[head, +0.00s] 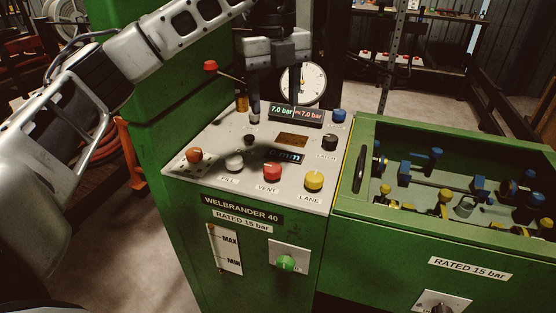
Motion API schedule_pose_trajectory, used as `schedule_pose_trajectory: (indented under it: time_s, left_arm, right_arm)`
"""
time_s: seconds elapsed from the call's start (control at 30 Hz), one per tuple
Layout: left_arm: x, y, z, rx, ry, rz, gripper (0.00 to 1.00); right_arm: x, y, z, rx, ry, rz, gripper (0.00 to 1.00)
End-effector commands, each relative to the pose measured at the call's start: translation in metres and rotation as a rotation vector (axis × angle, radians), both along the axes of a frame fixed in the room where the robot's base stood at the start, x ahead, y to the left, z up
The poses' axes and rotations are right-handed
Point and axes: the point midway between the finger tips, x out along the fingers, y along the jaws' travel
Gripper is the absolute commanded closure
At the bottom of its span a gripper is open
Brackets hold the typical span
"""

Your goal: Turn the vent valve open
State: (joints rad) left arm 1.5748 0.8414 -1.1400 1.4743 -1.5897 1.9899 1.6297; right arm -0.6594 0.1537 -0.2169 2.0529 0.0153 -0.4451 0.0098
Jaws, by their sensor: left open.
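The vent valve is the red knob (272,172) above the VENT label, on the front part of the grey sloping control panel (215,150). I cannot tell from this view whether it is turned open. My left gripper (274,111) points down over the back of the panel, beyond the vent knob and apart from it. Its two fingers are spread and nothing is between them. It partly hides the round dial gauge (313,84). My right gripper is out of view.
A grey knob (234,162) and a yellow knob (314,181) flank the vent knob. A black latch knob (329,141) and a pressure display (296,115) reading 7.0 bar stand behind. A red-tipped lever (211,66) rises back left. A green fittings bin (440,233) adjoins on the right.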

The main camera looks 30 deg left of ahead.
Motion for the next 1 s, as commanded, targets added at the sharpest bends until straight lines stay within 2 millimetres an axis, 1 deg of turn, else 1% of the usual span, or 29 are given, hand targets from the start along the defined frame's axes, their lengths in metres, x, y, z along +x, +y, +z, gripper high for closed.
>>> schedule_pose_trajectory:
  time_s: [0.03, 0.07, 0.17, 0.27, 0.47, 0.5, 0.53, 0.57, 0.6, 0.73, 0.9, 1.0]
  left_arm:
    - [-0.001, 0.006, 0.001, 0.019, -0.001, 0.021, 0.44]
    - [-0.001, 0.008, 0.0, 0.026, 0.0, 0.028, 0.44]
    - [-0.002, 0.008, -0.012, 0.03, 0.003, 0.032, 0.44]
    - [-0.002, 0.008, -0.031, 0.027, 0.004, 0.029, 0.44]
    - [-0.002, 0.006, -0.076, 0.025, 0.004, 0.025, 0.44]
    - [-0.002, 0.007, -0.084, 0.025, 0.004, 0.026, 0.44]
    - [-0.002, 0.007, -0.087, 0.026, 0.004, 0.027, 0.44]
    - [-0.002, 0.008, -0.093, 0.027, 0.004, 0.027, 0.44]
    - [-0.002, 0.008, -0.101, 0.027, 0.004, 0.027, 0.44]
    - [-0.002, 0.007, -0.125, 0.026, 0.003, 0.026, 0.44]
    - [-0.002, 0.007, -0.145, 0.025, 0.0, 0.026, 0.44]
    - [-0.001, 0.007, -0.151, 0.025, -0.001, 0.026, 0.44]
  right_arm:
    - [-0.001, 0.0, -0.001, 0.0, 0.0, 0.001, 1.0]
    - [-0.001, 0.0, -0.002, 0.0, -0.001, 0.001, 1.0]
    - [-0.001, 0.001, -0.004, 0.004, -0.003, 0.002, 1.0]
    - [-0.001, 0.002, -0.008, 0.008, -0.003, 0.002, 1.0]
    - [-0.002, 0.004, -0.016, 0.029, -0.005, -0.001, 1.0]
    - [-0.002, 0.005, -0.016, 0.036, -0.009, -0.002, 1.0]
    - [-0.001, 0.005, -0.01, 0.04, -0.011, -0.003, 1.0]
    - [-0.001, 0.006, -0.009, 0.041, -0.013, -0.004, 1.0]
    - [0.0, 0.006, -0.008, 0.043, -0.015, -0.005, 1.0]
    - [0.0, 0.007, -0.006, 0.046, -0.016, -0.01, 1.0]
    - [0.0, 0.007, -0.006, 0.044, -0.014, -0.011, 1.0]
    - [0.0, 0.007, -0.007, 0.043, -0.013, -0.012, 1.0]
